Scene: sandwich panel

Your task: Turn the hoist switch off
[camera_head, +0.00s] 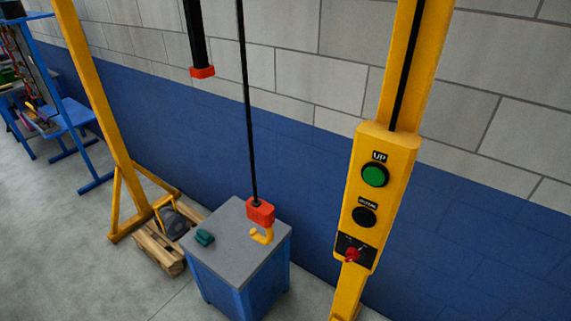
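The hoist control box (379,198) is yellow and fixed to a yellow post on the right. It carries a green UP button (375,174) at the top and a black button (364,215) below it. A red switch knob (351,255) sits on a black plate at the bottom of the box. Its exact setting is too small to read. Neither of my grippers shows in the head view.
A red hoist block with a yellow hook (262,235) hangs over a blue cabinet with a grey top (225,236). A small teal object (205,238) lies on that top. A wooden pallet (160,248) and a yellow frame (98,110) stand left. Open floor lies at front left.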

